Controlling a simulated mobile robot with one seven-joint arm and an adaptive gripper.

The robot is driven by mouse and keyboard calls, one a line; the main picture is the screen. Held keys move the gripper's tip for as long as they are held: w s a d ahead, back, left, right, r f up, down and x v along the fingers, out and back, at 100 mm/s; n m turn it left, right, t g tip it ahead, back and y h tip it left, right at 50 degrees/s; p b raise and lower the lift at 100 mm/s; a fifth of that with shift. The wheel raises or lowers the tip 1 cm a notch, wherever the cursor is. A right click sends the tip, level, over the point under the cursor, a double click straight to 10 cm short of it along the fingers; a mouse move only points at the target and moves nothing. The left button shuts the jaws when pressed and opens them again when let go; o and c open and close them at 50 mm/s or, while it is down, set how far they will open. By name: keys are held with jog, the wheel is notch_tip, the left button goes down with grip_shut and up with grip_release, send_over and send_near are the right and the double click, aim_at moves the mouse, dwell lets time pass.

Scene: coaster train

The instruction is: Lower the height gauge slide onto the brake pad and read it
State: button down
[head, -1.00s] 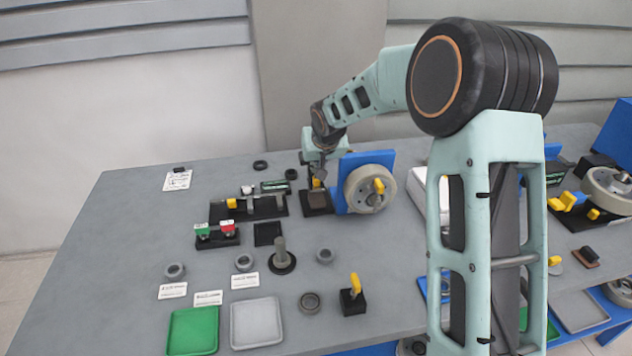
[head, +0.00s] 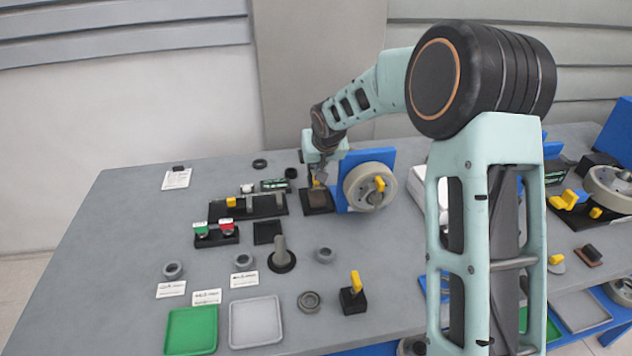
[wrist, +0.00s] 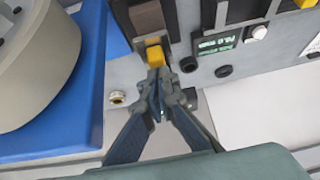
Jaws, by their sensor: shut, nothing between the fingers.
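The height gauge (head: 308,172) stands at the back of the table on a black base, left of the blue wheel stand. A brown block, which looks like the brake pad (head: 317,198), lies on that base; a brown face also shows at the top of the wrist view (wrist: 147,17). The gauge's yellow slide tab (wrist: 155,55) is right at my fingertips in the wrist view. My gripper (wrist: 158,84) is shut and empty, its fingertips close to the tab; I cannot tell whether they touch. In the head view my gripper (head: 321,174) partly hides the gauge.
A blue stand with a grey wheel (head: 369,187) is close to the right of the gauge. A small display with green digits (wrist: 215,43) is nearby, too blurred to read surely. A black fixture (head: 248,207) is to the left. Green (head: 191,331) and grey trays (head: 256,322) lie in front.

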jog(key=shift+f+b, duration=1.6)
jog(key=shift+f, duration=0.3)
jog(key=shift+r+p, duration=2.85)
jog(key=shift+r, duration=1.75)
